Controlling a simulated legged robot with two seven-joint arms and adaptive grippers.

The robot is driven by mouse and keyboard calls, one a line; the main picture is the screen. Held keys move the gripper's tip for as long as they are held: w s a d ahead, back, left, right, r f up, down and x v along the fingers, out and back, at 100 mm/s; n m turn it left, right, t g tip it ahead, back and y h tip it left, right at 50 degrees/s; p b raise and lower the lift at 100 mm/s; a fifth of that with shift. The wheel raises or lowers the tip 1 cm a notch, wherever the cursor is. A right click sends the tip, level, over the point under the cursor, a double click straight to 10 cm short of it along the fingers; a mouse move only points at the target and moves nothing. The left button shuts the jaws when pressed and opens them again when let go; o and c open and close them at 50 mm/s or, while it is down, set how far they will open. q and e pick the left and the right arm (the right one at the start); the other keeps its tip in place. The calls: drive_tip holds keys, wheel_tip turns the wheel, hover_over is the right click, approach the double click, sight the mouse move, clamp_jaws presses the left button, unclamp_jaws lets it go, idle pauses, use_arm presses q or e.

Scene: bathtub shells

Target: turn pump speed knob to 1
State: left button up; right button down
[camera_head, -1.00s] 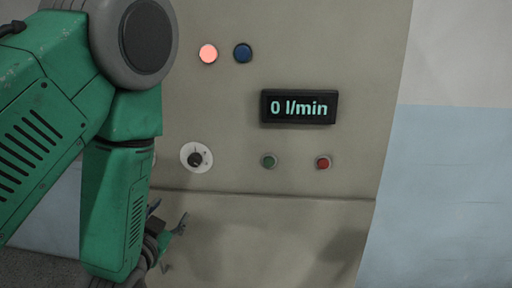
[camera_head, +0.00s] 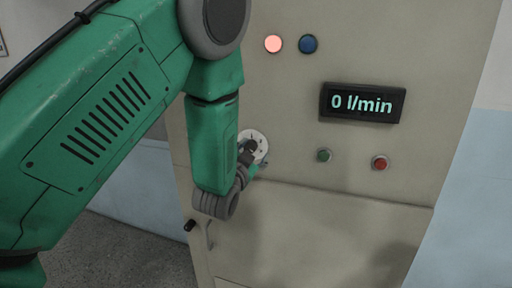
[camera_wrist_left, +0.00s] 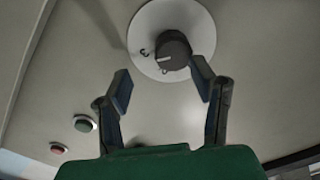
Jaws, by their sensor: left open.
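The black pump speed knob (camera_head: 249,146) sits on a round white dial plate (camera_head: 261,139) on the beige panel, partly hidden by my left arm. In the left wrist view the knob (camera_wrist_left: 173,51) is near the top, with a white line on its lower left edge. A 3 is readable on the plate (camera_wrist_left: 198,20) left of the knob; the other marks are unclear. In the head view the gripper (camera_head: 252,169) is small and mostly hidden behind my arm.
The display (camera_head: 361,103) reads 0 l/min. A green button (camera_head: 324,155) and a red button (camera_head: 380,162) are right of the dial. A lit pinkish lamp (camera_head: 273,44) and a blue one (camera_head: 308,44) are above. A lever (camera_head: 208,236) hangs at the panel's lower left.

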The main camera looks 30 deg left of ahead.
use_arm(q)
drive_tip(key=shift+w+a, duration=0.25)
drive_tip(key=shift+a, duration=0.15)
drive_tip(key=a, duration=0.2)
drive_tip(key=f, duration=0.1)
drive_tip(key=shift+w+a, duration=0.4)
drive_tip(key=shift+w+a+f, duration=0.1)
drive_tip(key=shift+a, duration=0.1)
drive_tip(key=c, duration=0.5)
drive_tip(key=shift+d+r, duration=0.2)
drive_tip(key=shift+d, duration=0.15)
drive_tip(key=c, duration=0.6)
drive_tip(key=shift+d+r, duration=0.25)
drive_tip(key=shift+d, duration=0.5)
drive_tip(key=shift+c, duration=0.2)
drive_tip(key=shift+a+f, duration=0.1)
drive_tip(key=shift+a, duration=0.2)
use_arm(e)
drive_tip(key=shift+a+r, duration=0.2)
drive_tip(key=shift+a, duration=0.3)
drive_tip(key=shift+a+r, duration=0.15)
drive_tip(key=shift+a, duration=0.3)
